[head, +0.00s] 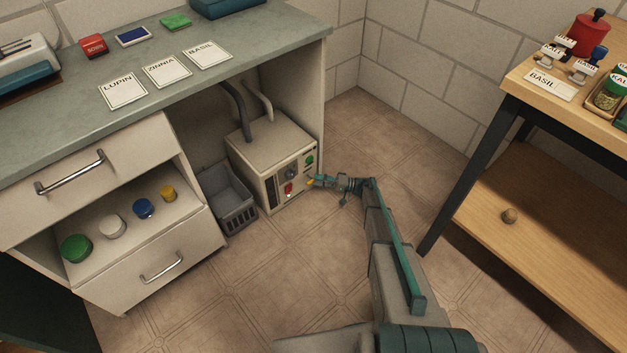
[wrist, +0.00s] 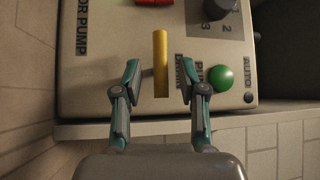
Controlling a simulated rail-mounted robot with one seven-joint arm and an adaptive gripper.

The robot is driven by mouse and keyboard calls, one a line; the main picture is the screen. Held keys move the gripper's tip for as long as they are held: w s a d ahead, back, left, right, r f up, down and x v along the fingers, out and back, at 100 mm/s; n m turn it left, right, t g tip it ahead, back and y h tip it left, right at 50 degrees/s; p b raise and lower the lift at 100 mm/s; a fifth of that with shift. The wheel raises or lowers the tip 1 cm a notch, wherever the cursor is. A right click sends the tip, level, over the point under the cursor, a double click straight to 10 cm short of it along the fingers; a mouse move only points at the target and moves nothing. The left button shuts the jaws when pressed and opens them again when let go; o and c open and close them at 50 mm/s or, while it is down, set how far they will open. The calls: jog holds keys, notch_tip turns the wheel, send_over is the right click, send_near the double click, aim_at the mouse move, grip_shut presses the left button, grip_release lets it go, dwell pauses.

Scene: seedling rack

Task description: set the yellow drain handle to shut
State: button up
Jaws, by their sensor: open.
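The yellow drain handle (wrist: 160,62) is a flat bar on the front panel of the cream pump box (head: 268,150). In the wrist view it stands upright in the picture, running the same way as the panel's lettering. My gripper (wrist: 159,90) is open, with one finger on each side of the handle's lower end and a gap on both sides. In the head view my gripper (head: 318,182) is close in front of the panel, and a small bit of yellow handle (head: 310,183) shows beside it. The lettering by the handle is partly hidden.
A green button (wrist: 220,78), a dark knob (wrist: 216,8) and a red switch (wrist: 154,2) sit near the handle. A grey crate (head: 238,213) stands left of the box, under the bench (head: 60,110). A wooden table (head: 570,200) stands at right. Floor between is clear.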

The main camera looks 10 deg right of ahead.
jog(key=v, duration=0.9)
jog(key=shift+s, duration=0.1)
